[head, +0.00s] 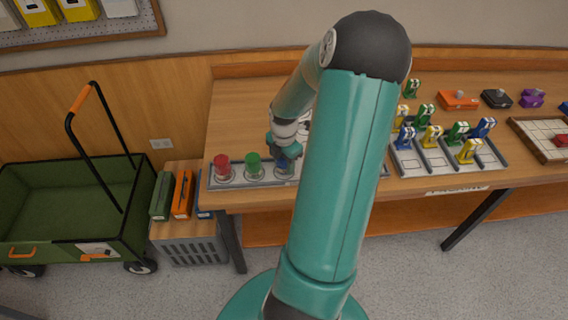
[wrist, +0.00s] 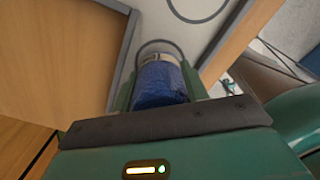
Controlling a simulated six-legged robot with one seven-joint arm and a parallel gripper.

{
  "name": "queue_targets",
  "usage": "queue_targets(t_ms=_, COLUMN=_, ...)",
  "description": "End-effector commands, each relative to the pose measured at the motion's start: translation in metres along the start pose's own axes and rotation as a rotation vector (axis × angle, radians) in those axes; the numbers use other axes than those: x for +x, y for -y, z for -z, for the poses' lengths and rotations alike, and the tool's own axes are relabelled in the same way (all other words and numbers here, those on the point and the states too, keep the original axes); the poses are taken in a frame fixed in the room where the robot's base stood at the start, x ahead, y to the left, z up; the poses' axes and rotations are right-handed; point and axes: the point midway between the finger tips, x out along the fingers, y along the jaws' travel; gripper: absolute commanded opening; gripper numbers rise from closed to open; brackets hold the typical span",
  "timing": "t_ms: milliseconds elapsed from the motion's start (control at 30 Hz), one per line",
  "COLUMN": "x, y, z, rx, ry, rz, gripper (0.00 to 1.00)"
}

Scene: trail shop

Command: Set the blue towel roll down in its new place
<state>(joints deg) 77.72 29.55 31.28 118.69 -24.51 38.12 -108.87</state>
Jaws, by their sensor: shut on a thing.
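The blue towel roll (wrist: 160,85) is between my gripper's fingers in the wrist view, with a pale band at its far end. My gripper (head: 286,154) is shut on it, over the long grey tray (head: 212,182) in the head view. The roll (head: 284,167) shows only partly below the gripper there, to the right of the green roll (head: 253,166) and the red roll (head: 223,167). In the wrist view a dark ring outline curves around the roll's far end; whether the roll touches the tray cannot be told. Another ring mark shows beside it, empty where visible.
My arm hides the tray's middle. A divided rack (head: 405,168) with several small coloured items stands to the right on the table (head: 235,110). A grey crate (head: 205,250) and a green cart (head: 65,205) stand to the left.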

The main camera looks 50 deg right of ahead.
Motion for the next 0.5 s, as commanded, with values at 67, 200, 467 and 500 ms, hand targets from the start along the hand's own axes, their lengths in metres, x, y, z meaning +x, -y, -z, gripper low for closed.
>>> queue_targets(t_ms=67, x=0.0072, y=-0.0002, z=0.0002, rx=-0.002, ry=0.000, rz=-0.001, gripper=0.19)
queue_targets(t_ms=200, x=0.0073, y=-0.0002, z=-0.0001, rx=-0.001, ry=0.002, rz=-0.002, gripper=0.19)
queue_targets(t_ms=467, x=0.0108, y=-0.0001, z=0.0003, rx=-0.001, ry=0.001, rz=-0.001, gripper=0.48)
queue_targets(t_ms=500, x=0.0107, y=-0.0001, z=0.0002, rx=-0.001, ry=0.001, rz=-0.001, gripper=0.55)
